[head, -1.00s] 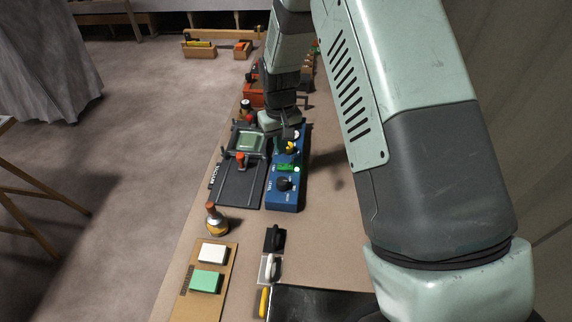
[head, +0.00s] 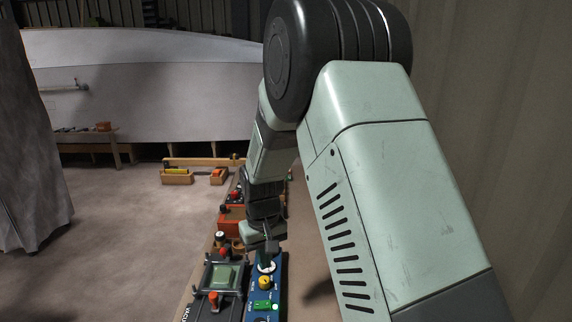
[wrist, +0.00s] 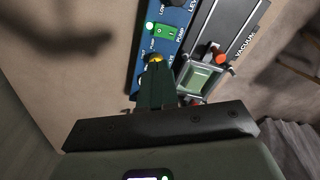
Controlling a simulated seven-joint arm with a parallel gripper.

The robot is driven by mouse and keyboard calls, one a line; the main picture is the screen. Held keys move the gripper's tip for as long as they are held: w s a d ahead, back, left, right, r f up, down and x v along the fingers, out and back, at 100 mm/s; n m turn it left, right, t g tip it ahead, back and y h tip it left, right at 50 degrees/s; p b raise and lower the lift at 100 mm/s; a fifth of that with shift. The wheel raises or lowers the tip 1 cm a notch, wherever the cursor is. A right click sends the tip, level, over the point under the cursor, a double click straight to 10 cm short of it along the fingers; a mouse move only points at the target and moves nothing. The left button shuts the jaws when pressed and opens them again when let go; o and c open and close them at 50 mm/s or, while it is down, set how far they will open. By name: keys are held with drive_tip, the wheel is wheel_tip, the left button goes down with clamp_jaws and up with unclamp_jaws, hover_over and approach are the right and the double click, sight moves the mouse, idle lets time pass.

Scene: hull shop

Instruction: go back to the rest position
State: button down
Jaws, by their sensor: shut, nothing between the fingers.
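My gripper (head: 266,262) is shut and empty, pointing down over the far end of the blue control box (head: 276,306). In the wrist view my gripper's dark green fingers (wrist: 156,68) are together and end beside the yellow knob (wrist: 156,58). The knob shows in the head view (head: 265,283) just nearer than the fingertips. I cannot tell whether they touch the box. The box carries a green switch (wrist: 166,30) and a small lit lamp. The fingers hide part of the box in the wrist view.
A grey vacuum unit (head: 203,305) with a greenish window and orange-red knobs stands close to the left of the box. An orange-red container (head: 231,220) and small items stand farther along the bench. Bare bench (wrist: 70,75) lies on the box's other side.

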drive_tip(key=s+d+r+m+t, duration=0.1)
drive_tip(key=s+d+r, duration=0.4)
drive_tip(key=r, duration=0.5)
drive_tip(key=s+d+r+m+t, duration=0.15)
drive_tip(key=s+d+r, duration=0.3)
drive_tip(key=r, duration=0.45)
drive_tip(key=s+d+r+m+t, duration=0.1)
drive_tip(key=s+d+r, duration=0.2)
drive_tip(key=s, duration=0.5)
drive_tip(key=s+d+r+m+t, duration=0.1)
drive_tip(key=s+d+r, duration=0.2)
drive_tip(key=s, duration=0.6)
drive_tip(key=shift+d, duration=0.65)
drive_tip(key=c, duration=1.8)
unclamp_jaws()
drive_tip(key=shift+w+m+t, duration=0.1)
drive_tip(key=shift+m+t, duration=0.15)
